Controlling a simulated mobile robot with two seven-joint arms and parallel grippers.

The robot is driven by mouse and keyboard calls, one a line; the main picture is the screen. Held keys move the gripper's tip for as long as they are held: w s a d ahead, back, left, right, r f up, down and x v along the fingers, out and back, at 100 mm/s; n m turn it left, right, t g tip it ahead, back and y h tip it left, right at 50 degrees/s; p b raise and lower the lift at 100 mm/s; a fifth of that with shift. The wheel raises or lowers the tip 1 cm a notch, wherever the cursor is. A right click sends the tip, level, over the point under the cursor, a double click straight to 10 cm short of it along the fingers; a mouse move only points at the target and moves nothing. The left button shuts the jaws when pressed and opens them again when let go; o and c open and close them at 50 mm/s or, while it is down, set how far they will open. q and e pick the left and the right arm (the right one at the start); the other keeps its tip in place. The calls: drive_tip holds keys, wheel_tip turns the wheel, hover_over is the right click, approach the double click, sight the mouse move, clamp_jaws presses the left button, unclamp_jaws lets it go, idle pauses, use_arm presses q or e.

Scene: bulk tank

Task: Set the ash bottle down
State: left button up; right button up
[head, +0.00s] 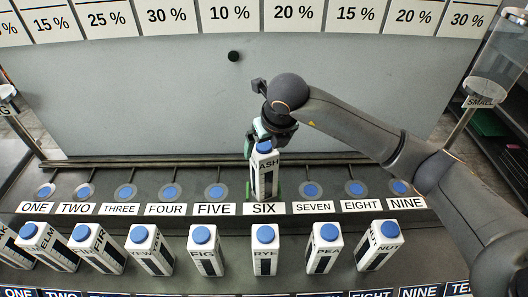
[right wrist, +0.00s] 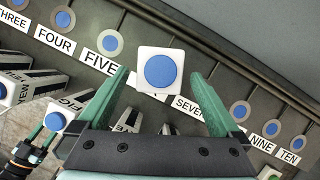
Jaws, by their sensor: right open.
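The ash bottle (head: 265,175), white with a blue cap and dark stripes, stands upright at the place labelled SIX (head: 264,208). Its foot hides the disc there, and a little green shows on both sides of the foot. My right gripper (head: 266,141) is open above and around the bottle's top. In the right wrist view the bottle (right wrist: 160,72) shows from above between the two spread green fingers, with gaps on both sides. A gripper with green parts, seemingly my left one (right wrist: 40,140), shows small at the lower left; its opening is unclear.
Blue-centred discs (head: 217,191) line the ledge on both sides. In front stands a row of similar bottles, among them FIG (head: 205,256) and RYE (head: 265,256). A grey panel (head: 150,95) with percentage labels rises behind. A clear cylinder (head: 502,60) stands at the right.

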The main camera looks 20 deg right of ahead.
drive_tip(key=v, duration=0.7)
drive_tip(key=shift+r, duration=0.3)
drive_tip(key=shift+s, duration=0.15)
